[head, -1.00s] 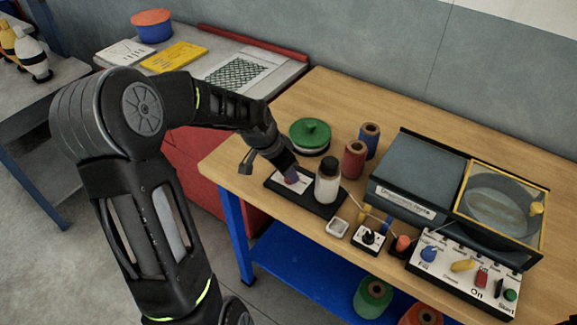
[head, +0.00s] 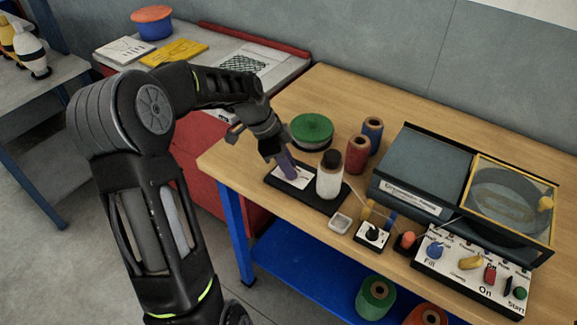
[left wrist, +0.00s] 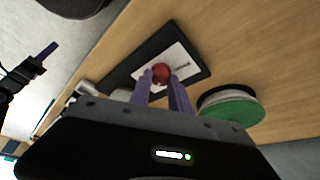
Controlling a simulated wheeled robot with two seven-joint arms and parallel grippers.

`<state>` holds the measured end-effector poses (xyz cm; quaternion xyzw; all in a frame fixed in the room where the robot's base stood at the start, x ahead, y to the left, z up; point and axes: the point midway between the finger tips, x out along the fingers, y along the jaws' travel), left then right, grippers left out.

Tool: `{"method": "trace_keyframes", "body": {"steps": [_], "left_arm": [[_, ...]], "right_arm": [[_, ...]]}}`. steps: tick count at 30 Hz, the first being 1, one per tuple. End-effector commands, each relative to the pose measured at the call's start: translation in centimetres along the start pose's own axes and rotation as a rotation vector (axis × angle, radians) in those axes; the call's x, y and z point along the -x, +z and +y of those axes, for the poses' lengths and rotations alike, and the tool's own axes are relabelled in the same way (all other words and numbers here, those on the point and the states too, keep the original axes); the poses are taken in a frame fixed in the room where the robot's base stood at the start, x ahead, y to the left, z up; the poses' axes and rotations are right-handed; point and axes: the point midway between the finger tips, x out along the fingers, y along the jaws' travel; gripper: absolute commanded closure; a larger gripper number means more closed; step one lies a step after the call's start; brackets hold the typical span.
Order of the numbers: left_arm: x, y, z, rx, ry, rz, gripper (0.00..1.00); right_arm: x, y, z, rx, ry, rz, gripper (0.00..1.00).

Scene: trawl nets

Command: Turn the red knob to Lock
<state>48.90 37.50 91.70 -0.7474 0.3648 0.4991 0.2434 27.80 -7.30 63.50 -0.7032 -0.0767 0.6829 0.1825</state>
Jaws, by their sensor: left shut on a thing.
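The red knob (left wrist: 161,73) sits on a white label plate (left wrist: 178,62) on a black base (left wrist: 143,58) in the left wrist view. In the head view the black base (head: 318,199) lies near the table's left front edge, and the knob is hidden behind my fingers. My left gripper (head: 288,169) reaches down to the plate, its purple fingers shut on the knob; they also show on either side of it in the left wrist view (left wrist: 160,82). The label's lettering is too small to read. My right gripper (left wrist: 44,57) shows partly at the left of the left wrist view.
A white bottle with a black cap (head: 330,178) stands on the base close beside my left gripper. A green-lidded round tin (head: 312,130) and spools (head: 358,155) stand behind. A control panel (head: 470,265) and machine (head: 420,180) fill the right.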

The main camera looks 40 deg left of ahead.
Motion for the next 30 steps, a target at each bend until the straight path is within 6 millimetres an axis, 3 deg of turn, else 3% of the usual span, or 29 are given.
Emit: {"method": "trace_keyframes", "body": {"steps": [9, 10, 17, 26, 30], "left_arm": [[0.0, 0.0, 0.0, -0.003, 0.0, -0.002, 1.0], [0.0, 0.0, 0.0, -0.003, 0.0, -0.002, 0.75], [0.0, 0.0, 0.0, -0.002, 0.0, -0.001, 0.57], [0.1, 0.0, 0.0, -0.002, 0.0, -0.001, 0.55], [1.1, 0.0, -0.1, -0.002, -0.003, -0.001, 0.55]], "right_arm": [[0.0, 0.0, 0.0, 0.0, 0.0, 0.0, 1.0], [0.0, 0.0, 0.0, 0.0, 0.0, 0.0, 1.0], [0.0, 0.0, 0.0, 0.0, 0.0, 0.001, 1.0], [0.0, 0.0, 0.0, 0.0, 0.0, 0.0, 1.0], [-0.2, 0.0, 0.1, 0.0, 0.0, 0.001, 1.0]]}}
